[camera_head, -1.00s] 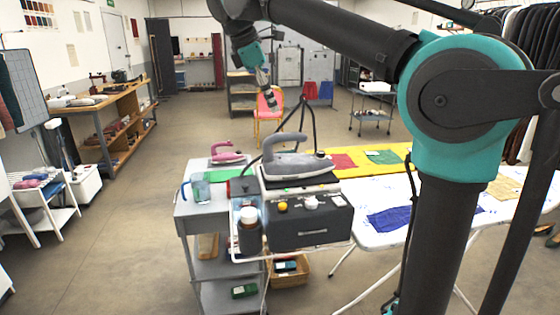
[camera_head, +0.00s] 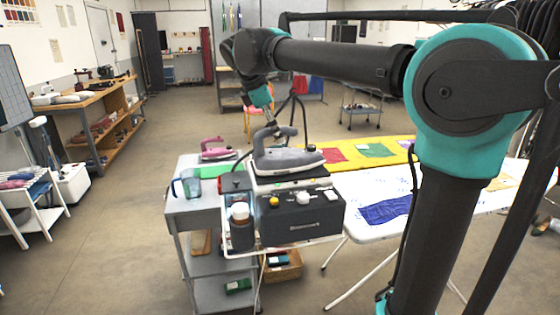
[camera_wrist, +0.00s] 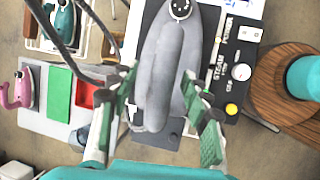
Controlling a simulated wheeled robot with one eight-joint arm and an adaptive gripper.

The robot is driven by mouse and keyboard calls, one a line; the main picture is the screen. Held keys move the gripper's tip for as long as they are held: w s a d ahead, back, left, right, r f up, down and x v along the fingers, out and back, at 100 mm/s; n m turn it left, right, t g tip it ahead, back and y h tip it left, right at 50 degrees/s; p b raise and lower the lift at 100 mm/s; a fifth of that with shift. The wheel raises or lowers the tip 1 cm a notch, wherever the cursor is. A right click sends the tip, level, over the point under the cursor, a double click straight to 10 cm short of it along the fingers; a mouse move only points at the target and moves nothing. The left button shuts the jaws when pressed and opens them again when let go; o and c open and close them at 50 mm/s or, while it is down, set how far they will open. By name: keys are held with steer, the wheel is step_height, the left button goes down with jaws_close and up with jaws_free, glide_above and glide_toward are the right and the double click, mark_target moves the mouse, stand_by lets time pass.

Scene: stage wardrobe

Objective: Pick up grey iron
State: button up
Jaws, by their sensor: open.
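The grey iron (camera_head: 290,160) sits on the black steam station (camera_head: 303,213) at the cart's right side. In the wrist view the iron (camera_wrist: 150,118) lies lengthwise between my two green-padded fingers. My gripper (camera_wrist: 159,76) is open, with one finger on each side of the grey handle; I cannot tell whether either touches it. In the head view my gripper (camera_head: 270,128) is just above the iron's handle, and its fingertips are hard to make out.
An ironing board (camera_head: 350,190) with coloured cloths is at right. Cables rise behind the iron.

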mark_target(281, 152)
steer(key=shift+x, duration=2.25)
steer(key=shift+s+d, duration=0.1)
jaws_close()
